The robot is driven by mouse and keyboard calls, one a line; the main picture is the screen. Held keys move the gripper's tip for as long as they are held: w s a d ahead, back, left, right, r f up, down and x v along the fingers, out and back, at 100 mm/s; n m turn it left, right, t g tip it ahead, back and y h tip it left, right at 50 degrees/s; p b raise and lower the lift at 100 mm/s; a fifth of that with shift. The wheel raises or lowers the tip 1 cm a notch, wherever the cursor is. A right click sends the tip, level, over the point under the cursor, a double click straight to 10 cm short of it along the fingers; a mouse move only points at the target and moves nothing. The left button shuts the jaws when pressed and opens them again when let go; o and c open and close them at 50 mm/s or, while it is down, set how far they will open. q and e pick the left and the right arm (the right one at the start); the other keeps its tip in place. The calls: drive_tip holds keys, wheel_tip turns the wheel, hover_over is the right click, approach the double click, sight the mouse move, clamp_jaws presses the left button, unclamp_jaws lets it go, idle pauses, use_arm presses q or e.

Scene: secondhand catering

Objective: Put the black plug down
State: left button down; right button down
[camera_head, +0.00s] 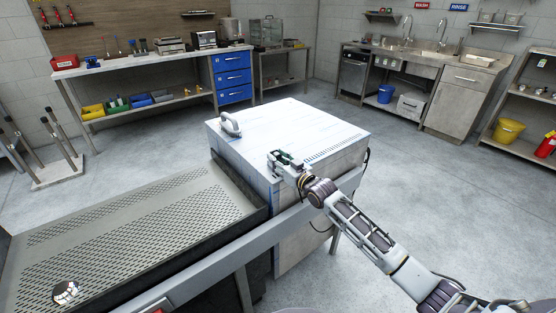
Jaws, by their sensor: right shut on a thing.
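A black cable (368,155) shows at the machine's right edge, and a dark loop hangs below my right wrist. My left gripper is not in view.
A grey handle (230,124) stands on the machine's far left edge. A perforated metal tray (120,232) adjoins at left, with a small black-and-white object (66,291) on it. Much of the machine's top is clear. Benches and a sink line the back walls.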

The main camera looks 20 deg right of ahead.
sight(278, 158)
drive_tip(key=c, duration=0.9)
unclamp_jaws()
drive_tip(key=shift+s+f, duration=0.1)
drive_tip(key=shift+f, duration=0.3)
drive_tip(key=shift+c, duration=0.2)
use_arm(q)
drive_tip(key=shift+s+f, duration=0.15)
use_arm(e)
drive_tip(key=shift+r, duration=0.4)
drive_tip(key=shift+s+d+r, duration=0.15)
drive_tip(key=shift+s+d, duration=0.05)
drive_tip(key=shift+s, duration=0.3)
drive_tip(key=shift+s+d+r, duration=0.1)
drive_tip(key=shift+s+d, duration=0.05)
drive_tip(key=shift+s, duration=0.3)
drive_tip(key=shift+p+v, duration=0.4)
drive_tip(key=shift+v, duration=0.85)
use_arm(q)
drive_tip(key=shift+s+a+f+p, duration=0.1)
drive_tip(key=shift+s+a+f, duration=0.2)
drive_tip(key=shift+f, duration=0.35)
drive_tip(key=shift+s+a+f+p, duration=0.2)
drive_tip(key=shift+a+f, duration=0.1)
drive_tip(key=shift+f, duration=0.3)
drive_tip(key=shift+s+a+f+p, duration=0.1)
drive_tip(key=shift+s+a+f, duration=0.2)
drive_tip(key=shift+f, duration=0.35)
use_arm(e)
drive_tip(key=v, duration=0.7)
drive_tip(key=shift+r, duration=0.2)
